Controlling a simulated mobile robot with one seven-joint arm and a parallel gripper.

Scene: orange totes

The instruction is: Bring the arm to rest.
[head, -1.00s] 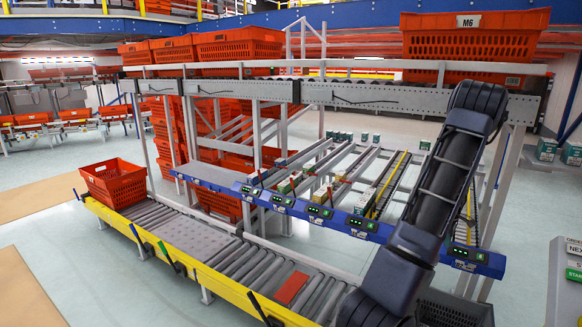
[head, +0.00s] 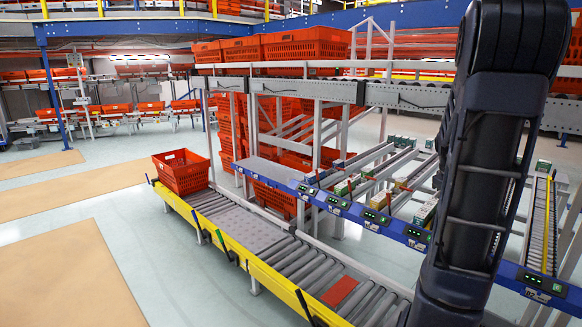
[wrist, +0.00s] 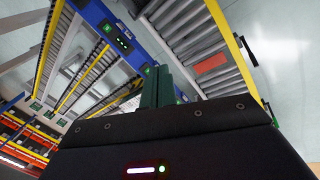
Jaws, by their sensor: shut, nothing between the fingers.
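My arm (head: 485,170) stands folded upright at the right of the head view, in front of the flow rack. My gripper (wrist: 158,88) shows in the wrist view as dark green fingers close together, with nothing between them. The roller conveyor and the rack lanes lie beyond it in that view. The gripper is not visible in the head view.
A yellow-edged roller conveyor (head: 285,258) runs across the front, with an orange tote (head: 181,172) at its far end and a red plate (head: 339,291) on it. A blue-fronted rack (head: 400,232) holds small boxes. Orange totes are stacked behind. Open floor lies at left.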

